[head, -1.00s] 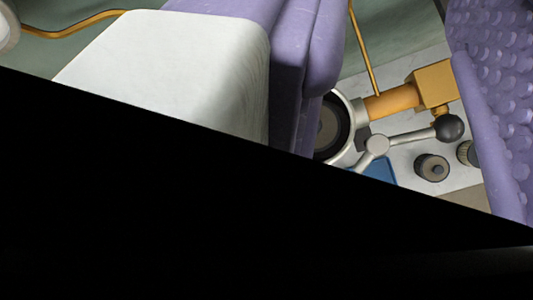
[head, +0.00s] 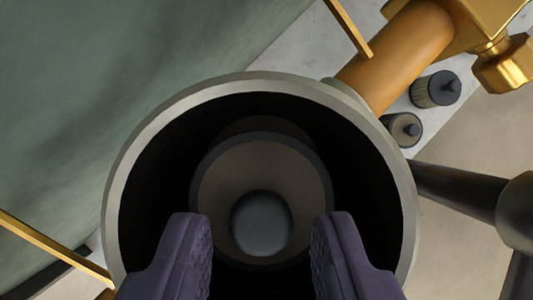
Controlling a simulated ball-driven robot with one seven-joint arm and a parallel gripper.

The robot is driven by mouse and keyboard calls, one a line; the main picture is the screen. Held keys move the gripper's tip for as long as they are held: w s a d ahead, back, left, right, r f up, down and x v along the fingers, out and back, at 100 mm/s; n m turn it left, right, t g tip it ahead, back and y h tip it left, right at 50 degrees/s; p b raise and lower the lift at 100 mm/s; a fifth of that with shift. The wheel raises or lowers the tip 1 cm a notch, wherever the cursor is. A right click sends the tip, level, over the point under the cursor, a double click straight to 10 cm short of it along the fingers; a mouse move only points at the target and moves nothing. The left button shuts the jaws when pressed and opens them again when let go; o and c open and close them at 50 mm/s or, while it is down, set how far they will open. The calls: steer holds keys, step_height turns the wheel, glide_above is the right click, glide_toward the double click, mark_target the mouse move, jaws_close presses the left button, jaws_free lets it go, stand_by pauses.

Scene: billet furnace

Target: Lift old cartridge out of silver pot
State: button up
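The silver pot (head: 122,190) is open at the top and fills the middle of the view, seen from above with a dark inside. The old cartridge (head: 225,178) sits down in it, a round brown-grey top with a dark rim and a grey knob in its middle. My gripper (head: 261,228) is open, with its two purple ridged fingers pointing down over the pot mouth. One finger is left of the knob and the other right of it, with clear gaps on both sides. How deep the fingertips reach I cannot tell.
An orange-brown pipe (head: 398,55) with a brass fitting (head: 490,55) joins the pot at upper right. Two small ribbed cartridges (head: 436,89) (head: 403,129) stand on a pale surface beside it. A dark bar (head: 455,190) lies at right. A thin brass rod (head: 55,250) runs at lower left.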

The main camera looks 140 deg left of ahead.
steer(key=shift+w+d+f, duration=0.1)
steer(key=shift+w+f, duration=0.1)
steer(key=shift+f, duration=0.3)
steer(key=shift+r, duration=0.1)
steer(key=shift+c, duration=0.4)
jaws_close()
